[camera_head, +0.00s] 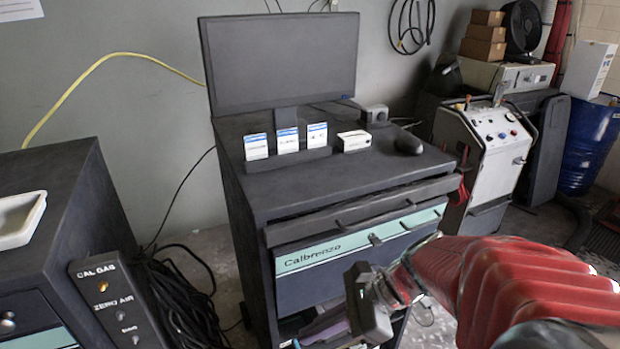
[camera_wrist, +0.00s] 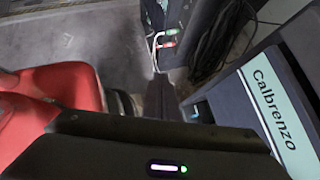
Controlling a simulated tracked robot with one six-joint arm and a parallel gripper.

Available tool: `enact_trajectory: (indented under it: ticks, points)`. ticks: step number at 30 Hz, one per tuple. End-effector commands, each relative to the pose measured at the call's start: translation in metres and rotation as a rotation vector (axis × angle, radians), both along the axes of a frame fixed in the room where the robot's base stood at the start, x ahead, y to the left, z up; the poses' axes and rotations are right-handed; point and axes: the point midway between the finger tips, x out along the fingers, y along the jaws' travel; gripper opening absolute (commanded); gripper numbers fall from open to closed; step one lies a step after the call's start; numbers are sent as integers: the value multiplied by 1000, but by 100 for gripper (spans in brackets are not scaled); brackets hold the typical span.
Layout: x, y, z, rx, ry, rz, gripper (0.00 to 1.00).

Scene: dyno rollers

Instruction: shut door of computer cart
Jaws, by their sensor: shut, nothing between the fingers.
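The computer cart (camera_head: 350,180) stands in the middle of the head view, dark grey with a monitor on top. Its door (camera_head: 310,285) is a dark panel with a teal "Calbrenzo" strip and a small handle. Below the panel, an open space shows items inside; whether the panel is fully closed is hard to tell. The panel's lettered strip (camera_wrist: 272,105) also shows at the right of the wrist view. My gripper (camera_head: 362,300) is shut and empty, in front of the panel's lower right part; I cannot tell whether it touches it. My red arm hides the cart's lower right.
Card holders, a small white box and a mouse sit on the cart top. A white machine (camera_head: 485,150) and a blue drum (camera_head: 587,145) stand at right.

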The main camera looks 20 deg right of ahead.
Motion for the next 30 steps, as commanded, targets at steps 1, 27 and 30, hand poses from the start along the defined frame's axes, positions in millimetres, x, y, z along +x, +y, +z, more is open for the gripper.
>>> enact_trajectory:
  ticks: [1, 27, 30]
  points:
    - [5, -7, -1, 79, 43, -97, 0]
    - [28, -271, 15, 1669, 378, -1320, 0]
    - [18, -293, 12, 1782, 367, -1357, 0]
